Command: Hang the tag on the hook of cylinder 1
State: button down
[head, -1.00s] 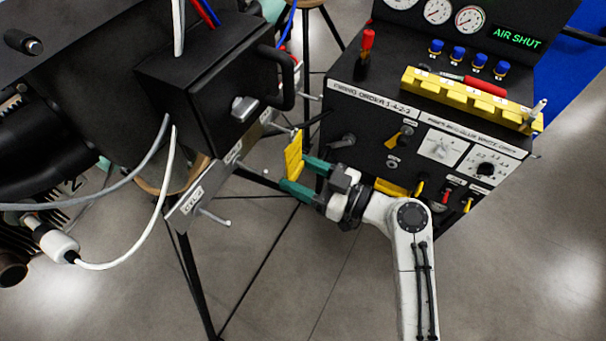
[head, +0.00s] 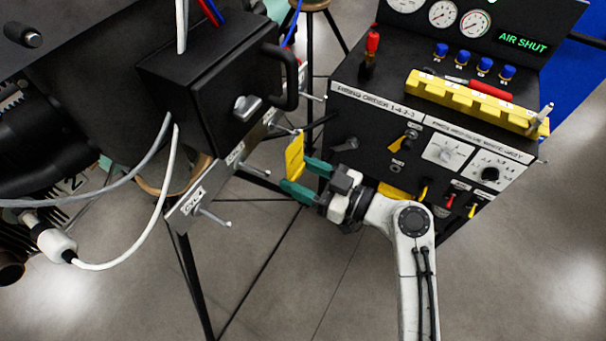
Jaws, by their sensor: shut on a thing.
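The yellow tag (head: 294,156) is a flat plate standing roughly on edge between the teal fingertips of my gripper (head: 297,174). My gripper is shut on its lower part and holds it in the air. A row of labelled plates (head: 194,203) with pale hook rods runs along the lower edge of the black box at left. The near hook (head: 215,218) is lower left of the tag. A middle hook (head: 252,171) is left of it, and another hook (head: 291,131) is just above it in the picture. The plate numbers are too small to read surely.
A black control cabinet (head: 370,130) with gauges, knobs and a yellow strip (head: 474,101) stands close right of my gripper. Black stand legs (head: 190,280) and thin braces cross below. A white cable (head: 150,240) loops at left. The box has a black handle (head: 285,75).

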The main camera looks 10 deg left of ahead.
jog(key=shift+c, duration=0.3)
grip_release()
dwell(0.3)
jog(key=b+v, duration=0.1)
jog(key=v, duration=0.6)
jog(key=shift+b, duration=0.3)
dwell(0.7)
jog(key=s+d+f+m+g+h+p, duration=0.2)
jog(key=s+d+f+m+h+p, duration=0.3)
jog(key=s+d+f+h, duration=0.5)
jog(key=s+d+m+g+h+p, duration=0.2)
jog(key=s+d+m+h, duration=0.5)
jog(key=s+d, duration=0.8)
jog(key=shift+d+m+g, duration=0.6)
jog(key=shift+d+m, duration=0.2)
jog(key=shift+m, duration=0.3)
